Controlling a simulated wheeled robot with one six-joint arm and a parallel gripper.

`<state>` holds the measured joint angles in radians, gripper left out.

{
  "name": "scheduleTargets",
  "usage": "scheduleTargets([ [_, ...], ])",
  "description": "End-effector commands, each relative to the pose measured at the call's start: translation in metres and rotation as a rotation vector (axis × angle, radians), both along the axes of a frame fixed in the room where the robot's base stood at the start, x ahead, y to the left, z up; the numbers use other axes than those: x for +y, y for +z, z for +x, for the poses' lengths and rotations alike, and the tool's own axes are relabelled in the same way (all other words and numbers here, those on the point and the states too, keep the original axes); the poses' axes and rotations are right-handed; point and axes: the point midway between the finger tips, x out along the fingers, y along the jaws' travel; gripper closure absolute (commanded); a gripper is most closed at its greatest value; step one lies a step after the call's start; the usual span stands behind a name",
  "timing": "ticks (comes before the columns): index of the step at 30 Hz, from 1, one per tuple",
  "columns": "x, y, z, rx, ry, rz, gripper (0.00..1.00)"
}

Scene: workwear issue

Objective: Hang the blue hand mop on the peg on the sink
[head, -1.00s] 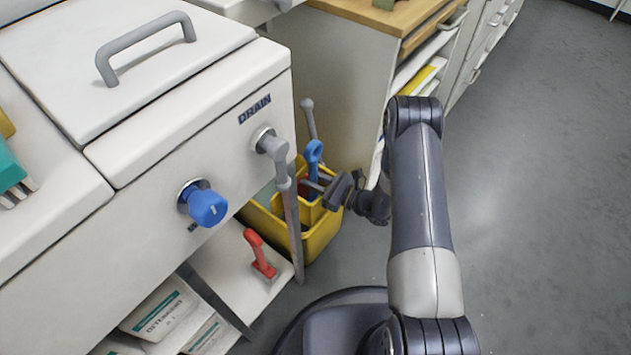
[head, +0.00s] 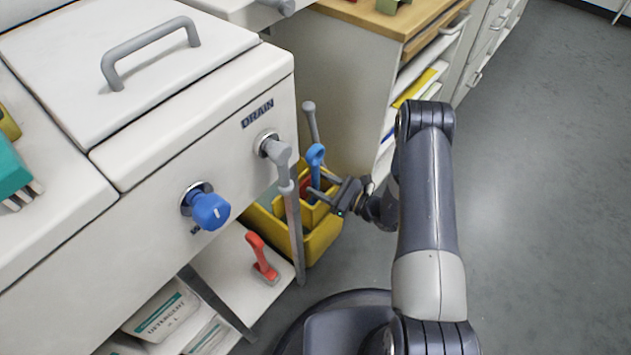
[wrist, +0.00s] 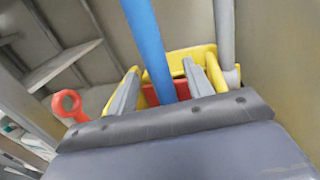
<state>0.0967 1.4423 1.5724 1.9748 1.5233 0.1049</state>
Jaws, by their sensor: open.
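My gripper (head: 322,186) is open beside the handle, low over the bucket. In the wrist view the blue handle (wrist: 148,40) runs between the two open fingers (wrist: 165,85), and I see no grip on it. On the sink front (head: 150,185) are a blue knob-like fitting (head: 210,211) and a grey fitting (head: 275,149) under the word DRAIN. I cannot tell which one is the peg.
A grey pole (head: 294,230) hangs down from the grey fitting, close to the bucket. Another grey handle (head: 310,122) stands behind the mop. Open floor (head: 540,200) lies to the right.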

Motion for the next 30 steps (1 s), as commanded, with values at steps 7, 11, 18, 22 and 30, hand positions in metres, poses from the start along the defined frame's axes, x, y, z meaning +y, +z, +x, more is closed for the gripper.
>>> scheduleTargets([
  [7, -0.044, 0.001, -0.023, 0.007, -0.008, 0.000, 0.51],
  [11, -0.061, 0.000, -0.033, 0.007, -0.007, 0.000, 0.51],
  [18, -0.076, -0.001, -0.043, 0.008, -0.004, 0.000, 0.51],
  [22, -0.077, -0.001, -0.043, 0.007, -0.003, -0.001, 0.51],
  [30, -0.075, -0.002, -0.043, 0.007, -0.003, -0.001, 0.51],
])
